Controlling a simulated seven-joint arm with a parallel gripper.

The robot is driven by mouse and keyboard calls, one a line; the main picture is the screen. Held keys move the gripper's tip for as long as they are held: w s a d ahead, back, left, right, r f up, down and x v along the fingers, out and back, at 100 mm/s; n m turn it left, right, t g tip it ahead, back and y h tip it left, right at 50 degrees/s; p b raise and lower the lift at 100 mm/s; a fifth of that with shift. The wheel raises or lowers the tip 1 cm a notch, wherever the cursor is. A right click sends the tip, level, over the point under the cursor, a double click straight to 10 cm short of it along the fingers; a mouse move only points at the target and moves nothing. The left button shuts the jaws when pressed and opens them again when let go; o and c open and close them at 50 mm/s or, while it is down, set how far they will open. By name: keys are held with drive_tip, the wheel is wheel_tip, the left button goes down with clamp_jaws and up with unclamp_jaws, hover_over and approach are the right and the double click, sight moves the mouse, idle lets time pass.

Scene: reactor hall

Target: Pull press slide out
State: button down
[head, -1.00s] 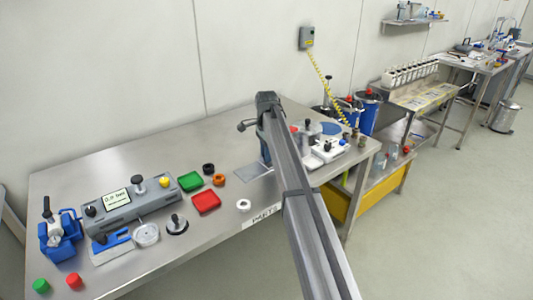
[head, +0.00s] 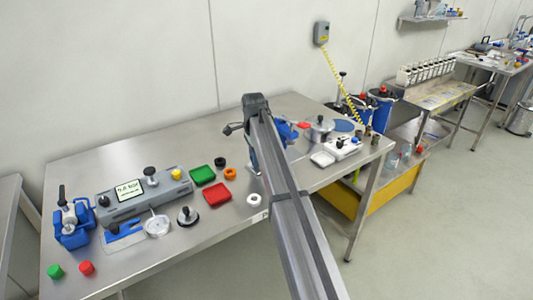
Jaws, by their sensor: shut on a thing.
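My arm crosses the middle of the head view and ends in a dark joint above the table. My gripper is hidden behind the arm, so its fingers and what they touch do not show. A blue part (head: 285,130) shows just right of the arm, and a dark lever (head: 231,128) sticks out on its left. I cannot tell whether these belong to the press. The press slide cannot be made out. At the far left a blue device (head: 73,224) with an upright dark handle stands on the steel table (head: 110,160).
Left of the arm are a grey display unit (head: 145,197), a green tray (head: 202,175), a red tray (head: 217,192), small rings, and red and green caps. Right of it are a metal pot (head: 320,131) and a white device (head: 343,147). The table's back left is clear.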

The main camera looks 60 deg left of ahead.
drive_tip(key=c, duration=1.2)
unclamp_jaws()
drive_tip(key=shift+s, duration=0.4)
drive_tip(key=o, duration=0.3)
drive_tip(key=shift+w, duration=0.15)
wheel_tip(320, 180, up, 14)
drive_tip(key=shift+f, duration=0.15)
